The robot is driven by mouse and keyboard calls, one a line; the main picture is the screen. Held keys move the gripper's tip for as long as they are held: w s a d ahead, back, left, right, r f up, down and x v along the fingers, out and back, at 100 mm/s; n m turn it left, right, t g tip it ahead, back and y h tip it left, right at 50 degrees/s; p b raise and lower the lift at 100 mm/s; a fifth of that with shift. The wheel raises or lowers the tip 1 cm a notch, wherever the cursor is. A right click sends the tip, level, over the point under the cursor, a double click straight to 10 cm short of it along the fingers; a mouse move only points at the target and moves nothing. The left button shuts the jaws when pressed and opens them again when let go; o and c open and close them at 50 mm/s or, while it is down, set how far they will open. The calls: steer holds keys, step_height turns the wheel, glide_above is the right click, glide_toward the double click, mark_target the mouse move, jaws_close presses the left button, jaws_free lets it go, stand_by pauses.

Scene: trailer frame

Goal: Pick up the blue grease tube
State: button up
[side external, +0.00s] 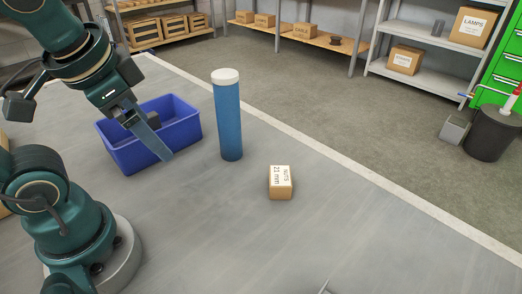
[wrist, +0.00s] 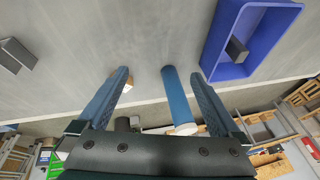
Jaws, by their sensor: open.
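The blue grease tube (side external: 228,118) with a white cap stands upright on the grey work surface, right of the blue bin. In the wrist view the tube (wrist: 177,97) shows between my two fingers, closer to the right one, with its white cap toward the bottom of the picture. My gripper (side external: 168,156) is open and empty, above the surface in front of the blue bin and left of the tube. In the wrist view my gripper (wrist: 158,76) has its fingers wide apart. No contact with the tube is visible.
The blue bin (side external: 118,158) stands behind my gripper with a dark block (wrist: 236,50) inside. A small nuts box (side external: 280,183) lies right of the tube. A grey angled part (wrist: 14,55) lies on the surface. Open surface lies in front of the tube.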

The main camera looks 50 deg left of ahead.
steer(key=w+a+f+m+g+y, duration=0.1)
steer(key=a+f+m+g+y, duration=0.1)
steer(key=a+m+y, duration=0.8)
step_height(320, 180, up, 4)
steer(key=m+t+h, duration=0.4)
steer(key=m+t, duration=1)
steer(key=m, duration=0.6)
glide_above(222, 105)
steer(key=shift+w+d, duration=0.1)
steer(key=shift+w, duration=0.2)
steer(key=shift+n, duration=0.5)
steer(key=f, duration=0.7)
steer(key=shift+s+a+f, duration=0.1)
steer(key=shift+a+f, duration=0.15)
steer(key=shift+f, duration=0.05)
steer(key=shift+x, duration=2.6)
steer(key=shift+s, duration=0.1)
jaws_close()
